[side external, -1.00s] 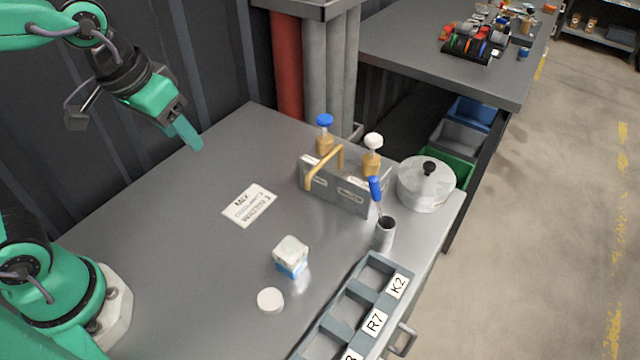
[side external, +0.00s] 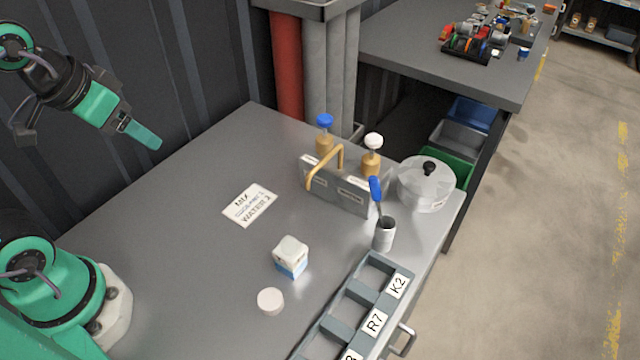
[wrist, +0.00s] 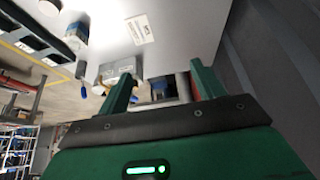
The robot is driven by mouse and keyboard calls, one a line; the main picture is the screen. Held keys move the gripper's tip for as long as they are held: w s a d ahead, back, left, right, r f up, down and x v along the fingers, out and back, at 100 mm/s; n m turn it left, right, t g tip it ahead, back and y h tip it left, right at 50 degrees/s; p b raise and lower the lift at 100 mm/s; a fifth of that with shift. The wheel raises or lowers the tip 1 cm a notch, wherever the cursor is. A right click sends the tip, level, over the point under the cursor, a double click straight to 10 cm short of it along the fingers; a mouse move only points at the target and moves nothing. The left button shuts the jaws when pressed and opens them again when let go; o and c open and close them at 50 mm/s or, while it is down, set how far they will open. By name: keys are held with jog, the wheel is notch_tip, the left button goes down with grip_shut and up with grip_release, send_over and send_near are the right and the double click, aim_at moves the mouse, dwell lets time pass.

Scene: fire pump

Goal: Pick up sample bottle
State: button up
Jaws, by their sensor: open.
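A small squarish white bottle with a blue band (side external: 290,257) stands upright on the grey table, and it also shows near the top left of the wrist view (wrist: 75,32). I take it to be the sample bottle. A round white disc, perhaps a cap (side external: 270,301), lies apart in front of it. My gripper (side external: 157,145) is up at the left, well away from the bottle and above the table's back left part. In the wrist view my gripper (wrist: 163,82) has its two fingers spread, with nothing held between them.
A lidded pot (side external: 426,186), a cup (side external: 384,235) with a blue-handled tool and a labelled tray (side external: 352,312) line the right side. A printed card (side external: 249,205) lies flat. The table's left is clear.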

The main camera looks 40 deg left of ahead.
jog(key=shift+w, duration=0.1)
jog(key=g, duration=0.5)
send_over(289, 242)
jog(key=f, duration=1.3)
jog(key=shift+w+a+f, duration=0.2)
jog(key=shift+a+f, duration=0.15)
jog(key=shift+d+f+g, duration=0.3)
jog(key=shift+d, duration=0.05)
jog(key=shift+s+f, duration=0.1)
jog(key=shift+f, duration=1.2)
jog(key=shift+s+f, duration=0.15)
jog(key=shift+f, duration=2.45)
